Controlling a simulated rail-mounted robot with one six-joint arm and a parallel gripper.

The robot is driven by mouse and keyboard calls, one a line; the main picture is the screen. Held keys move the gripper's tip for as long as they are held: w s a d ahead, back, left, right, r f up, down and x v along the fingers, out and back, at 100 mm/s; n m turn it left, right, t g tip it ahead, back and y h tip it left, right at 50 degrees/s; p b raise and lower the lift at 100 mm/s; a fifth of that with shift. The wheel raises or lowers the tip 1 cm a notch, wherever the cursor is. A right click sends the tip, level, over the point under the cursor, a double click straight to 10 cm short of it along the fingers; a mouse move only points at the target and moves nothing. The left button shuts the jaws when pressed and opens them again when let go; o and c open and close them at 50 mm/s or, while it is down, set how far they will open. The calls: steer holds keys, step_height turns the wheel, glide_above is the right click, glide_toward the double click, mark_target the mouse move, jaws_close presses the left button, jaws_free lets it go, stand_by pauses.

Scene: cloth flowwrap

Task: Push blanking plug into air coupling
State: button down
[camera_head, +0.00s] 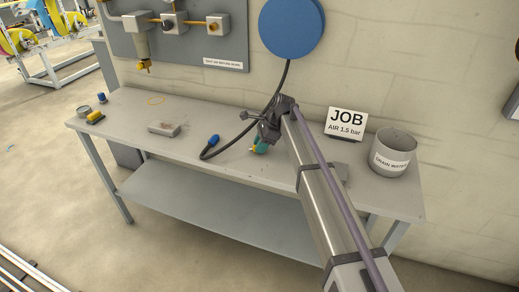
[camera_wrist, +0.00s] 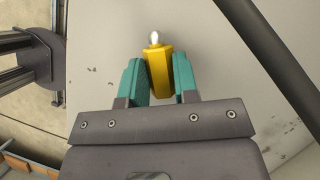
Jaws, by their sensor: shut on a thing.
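My gripper (camera_head: 260,148) is low over the right half of the workbench, pointing down at its top. In the wrist view its two teal fingers (camera_wrist: 160,75) are shut on a yellow plug (camera_wrist: 158,72) with a faceted body and a pale rounded tip. The plug points away from the gripper. In the head view the plug is hardly visible at the fingers. A black hose hangs from a round blue reel (camera_head: 291,27) and ends in a blue coupling (camera_head: 213,141), which lies on the bench to the left of my gripper, apart from it.
The grey bench (camera_head: 190,170) holds a small grey block (camera_head: 164,129), small cans and a yellow piece (camera_head: 95,117) at left, a JOB sign (camera_head: 345,123) and a grey bucket (camera_head: 393,153) at right. A pipe panel (camera_head: 180,30) is behind. The bench's front left is clear.

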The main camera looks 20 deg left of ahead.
steer(key=shift+r+p, duration=1.75)
steer(key=shift+r, duration=0.25)
